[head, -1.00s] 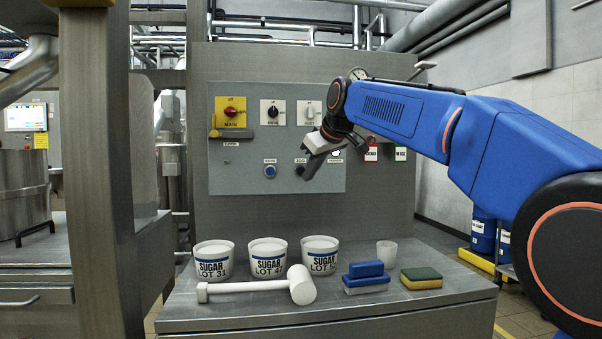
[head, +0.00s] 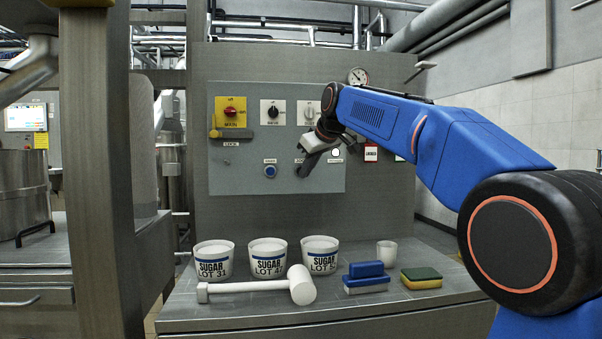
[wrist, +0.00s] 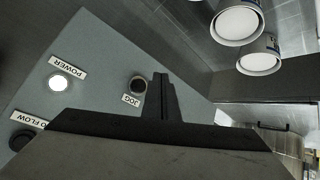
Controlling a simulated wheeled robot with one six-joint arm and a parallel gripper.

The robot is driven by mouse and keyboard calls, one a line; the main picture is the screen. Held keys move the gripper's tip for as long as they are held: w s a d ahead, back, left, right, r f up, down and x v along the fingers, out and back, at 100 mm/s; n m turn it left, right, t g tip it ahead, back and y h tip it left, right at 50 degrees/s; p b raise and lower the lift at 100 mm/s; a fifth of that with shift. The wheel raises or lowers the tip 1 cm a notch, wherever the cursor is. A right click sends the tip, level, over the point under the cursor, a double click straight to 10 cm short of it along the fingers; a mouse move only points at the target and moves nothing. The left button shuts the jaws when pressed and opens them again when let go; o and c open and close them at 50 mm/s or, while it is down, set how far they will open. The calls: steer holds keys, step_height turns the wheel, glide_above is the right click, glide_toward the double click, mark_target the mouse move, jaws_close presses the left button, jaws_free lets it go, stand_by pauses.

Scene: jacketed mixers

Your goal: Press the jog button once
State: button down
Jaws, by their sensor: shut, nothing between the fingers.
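The jog button (wrist: 138,84) is a round black button on the grey control panel (head: 235,180), with a JOG label (wrist: 131,100) beside it. In the wrist view the shut fingers (wrist: 160,80) appear just right of the button, pointing toward the panel. I cannot tell whether they touch it.
A lit white POWER lamp (wrist: 58,82) and a dark flow lamp (wrist: 22,140) are near the button. A blue button (head: 270,171) sits left.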

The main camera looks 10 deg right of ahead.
steer(key=shift+w, duration=1.75)
steer(key=shift+w, duration=0.25)
stand_by(0.7)
steer(key=shift+w, duration=0.15)
steer(key=shift+w+d, duration=0.1)
steer(key=shift+w, duration=0.3)
stand_by(0.8)
stand_by(0.4)
steer(key=shift+s, duration=0.8)
steer(key=shift+s, duration=0.1)
steer(key=s, duration=0.4)
steer(key=shift+s, duration=0.4)
